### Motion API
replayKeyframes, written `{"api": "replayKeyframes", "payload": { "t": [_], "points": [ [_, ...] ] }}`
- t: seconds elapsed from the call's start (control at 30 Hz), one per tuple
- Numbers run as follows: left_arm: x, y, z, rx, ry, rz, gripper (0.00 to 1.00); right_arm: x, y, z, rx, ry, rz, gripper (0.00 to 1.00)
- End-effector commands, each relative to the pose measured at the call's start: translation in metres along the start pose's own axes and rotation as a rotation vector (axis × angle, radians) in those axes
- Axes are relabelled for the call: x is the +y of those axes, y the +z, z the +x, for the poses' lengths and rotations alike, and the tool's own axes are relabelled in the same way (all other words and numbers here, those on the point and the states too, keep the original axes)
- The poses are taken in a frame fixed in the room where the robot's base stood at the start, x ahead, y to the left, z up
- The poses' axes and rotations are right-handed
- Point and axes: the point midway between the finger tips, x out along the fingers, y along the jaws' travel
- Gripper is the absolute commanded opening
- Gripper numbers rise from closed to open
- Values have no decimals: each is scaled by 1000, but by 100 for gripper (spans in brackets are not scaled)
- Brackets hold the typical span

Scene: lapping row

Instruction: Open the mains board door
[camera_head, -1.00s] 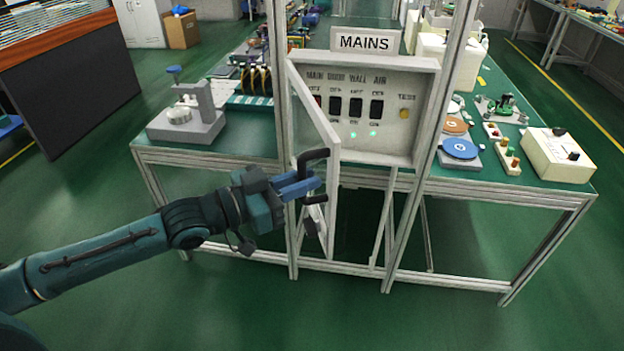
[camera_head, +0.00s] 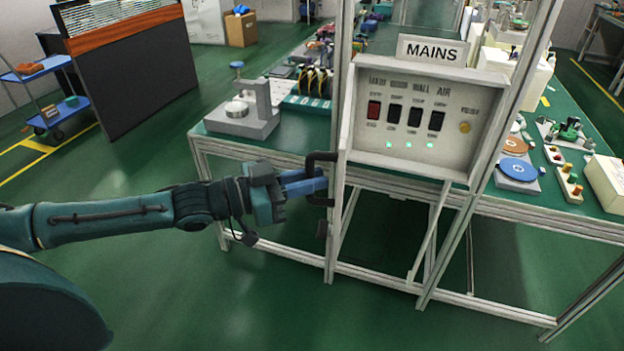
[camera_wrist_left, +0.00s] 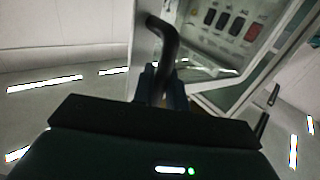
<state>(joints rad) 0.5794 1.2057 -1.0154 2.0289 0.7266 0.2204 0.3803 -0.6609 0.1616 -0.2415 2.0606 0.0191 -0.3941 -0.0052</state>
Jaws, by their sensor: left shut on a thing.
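The mains board (camera_head: 418,118) stands at the front of the bench under a MAINS sign (camera_head: 432,50), and its panel of switches is in plain view. Its door (camera_head: 345,125) is swung open to the left and shows nearly edge-on in the head view. The black door handle (camera_head: 321,157) sticks out from the door's left side. My left gripper (camera_head: 318,183) is shut on the handle. In the left wrist view the bent handle (camera_wrist_left: 165,42) rises from between the fingers of my left gripper (camera_wrist_left: 163,82). My right gripper is in neither view.
The bench (camera_head: 225,141) runs back with a gauge stand (camera_head: 247,108) left of the board. Blue and orange discs (camera_head: 516,168) lie to its right. Metal frame posts flank the board. The green floor on the left is clear up to a dark partition (camera_head: 137,72).

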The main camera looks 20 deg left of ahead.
Motion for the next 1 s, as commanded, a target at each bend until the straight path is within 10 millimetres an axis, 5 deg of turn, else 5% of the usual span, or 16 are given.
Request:
{"api": "replayKeyframes", "payload": {
  "t": [0.13, 0.17, 0.37, 0.67, 1.0],
  "points": [
    [-3, -2, 0, 3, -6, 2, 0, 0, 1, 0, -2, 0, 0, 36],
    [-4, -2, 0, 3, -7, 2, 17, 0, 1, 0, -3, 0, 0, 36],
    [-2, -2, 0, 2, -4, 2, 32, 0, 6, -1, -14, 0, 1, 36],
    [-1, 0, -3, 1, -3, 2, 32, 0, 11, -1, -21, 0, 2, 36],
    [-1, 3, -58, -7, -4, 4, 32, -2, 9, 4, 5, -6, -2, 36]
  ]
}}
